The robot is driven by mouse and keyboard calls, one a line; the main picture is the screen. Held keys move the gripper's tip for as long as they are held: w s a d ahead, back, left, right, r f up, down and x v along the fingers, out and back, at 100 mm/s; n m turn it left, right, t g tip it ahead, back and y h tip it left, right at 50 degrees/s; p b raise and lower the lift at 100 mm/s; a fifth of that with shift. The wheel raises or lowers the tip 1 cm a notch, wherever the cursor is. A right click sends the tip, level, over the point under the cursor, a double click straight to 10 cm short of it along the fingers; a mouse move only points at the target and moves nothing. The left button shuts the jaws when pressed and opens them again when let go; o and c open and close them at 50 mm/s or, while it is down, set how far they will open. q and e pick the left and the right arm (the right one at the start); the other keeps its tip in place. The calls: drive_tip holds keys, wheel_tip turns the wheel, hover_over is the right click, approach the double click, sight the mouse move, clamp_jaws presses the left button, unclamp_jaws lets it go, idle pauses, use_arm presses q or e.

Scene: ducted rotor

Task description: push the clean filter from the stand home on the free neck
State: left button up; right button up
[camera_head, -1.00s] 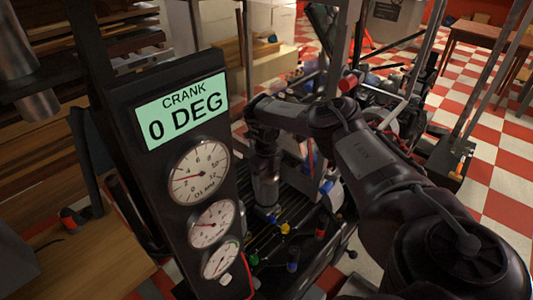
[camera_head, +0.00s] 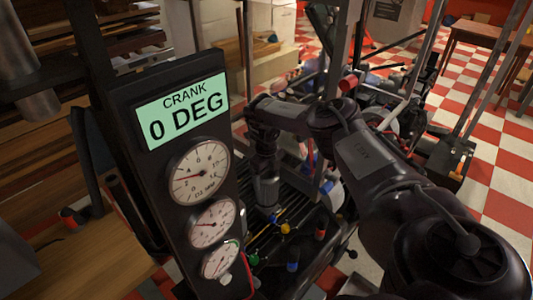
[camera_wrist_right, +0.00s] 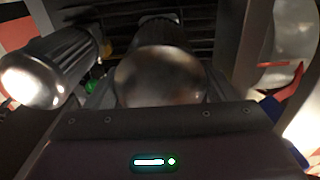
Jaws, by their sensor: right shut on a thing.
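My right gripper (camera_head: 264,166) points down behind the gauge panel in the head view. It is shut on a grey ribbed filter (camera_head: 267,190), which hangs roughly upright below it over a dark slatted surface. In the right wrist view the domed end of the held filter (camera_wrist_right: 160,80) faces the camera, close to my gripper body. A second ribbed cylinder with a bright end (camera_wrist_right: 45,70) stands to its left, apart from it. My fingertips are not clear in either view. I cannot tell where the free neck is or whether the filter touches it. My left gripper is not in view.
The gauge panel (camera_head: 188,165) reads CRANK 0 DEG and stands left of my right gripper. Coloured knobs (camera_head: 285,229) lie below the filter. Metal posts (camera_head: 347,60) rise behind the arm. A wooden bench (camera_head: 85,265) is at lower left.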

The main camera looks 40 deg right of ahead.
drive_tip(key=shift+f, duration=0.2)
drive_tip(key=shift+f+b, duration=1.15)
drive_tip(key=shift+f, duration=0.1)
drive_tip(key=shift+s+f+b, duration=0.15)
drive_tip(key=shift+f+b, duration=0.1)
drive_tip(key=shift+b, duration=0.05)
drive_tip(key=o, duration=0.9)
drive_tip(key=shift+o, duration=0.3)
drive_tip(key=shift+d, duration=0.2)
